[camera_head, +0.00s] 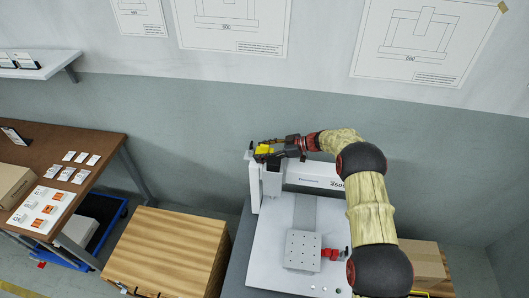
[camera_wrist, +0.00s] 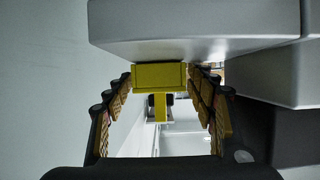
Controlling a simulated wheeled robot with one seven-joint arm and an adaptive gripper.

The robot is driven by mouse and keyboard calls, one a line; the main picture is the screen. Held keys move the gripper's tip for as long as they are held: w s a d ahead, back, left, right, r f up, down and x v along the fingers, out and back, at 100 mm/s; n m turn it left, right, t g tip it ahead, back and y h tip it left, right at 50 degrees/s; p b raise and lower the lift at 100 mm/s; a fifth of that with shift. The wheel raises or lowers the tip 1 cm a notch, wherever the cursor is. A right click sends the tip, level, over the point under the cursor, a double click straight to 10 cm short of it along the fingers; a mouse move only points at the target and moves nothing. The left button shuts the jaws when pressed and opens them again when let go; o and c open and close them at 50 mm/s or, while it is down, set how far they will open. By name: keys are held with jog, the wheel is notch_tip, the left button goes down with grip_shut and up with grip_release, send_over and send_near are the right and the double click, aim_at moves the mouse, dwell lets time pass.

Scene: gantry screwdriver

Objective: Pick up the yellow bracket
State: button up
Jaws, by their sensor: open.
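The yellow bracket (camera_head: 264,149) is at the top left of the white gantry machine (camera_head: 322,174) in the head view. In the wrist view the yellow bracket (camera_wrist: 159,76) shows as a wide flat block with a narrower stem below it, close under a pale grey machine part. My gripper (camera_head: 272,150) is at the bracket in the head view. In the wrist view my gripper (camera_wrist: 160,82) is open, with one padded finger on each side of the bracket. The fingertips are very near its sides; I cannot tell whether they touch. The bracket's far side is hidden.
The machine's white bed (camera_head: 266,243) carries a grey drilled plate (camera_head: 303,250) and a red clamp (camera_head: 335,253). A wooden crate (camera_head: 170,250) stands left of it, and a brown table (camera_head: 60,145) with cards is further left. A cardboard box (camera_head: 424,262) is at right.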

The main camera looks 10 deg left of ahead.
jog(key=shift+a, duration=0.15)
jog(key=shift+c, duration=1.3)
jog(key=c, duration=1)
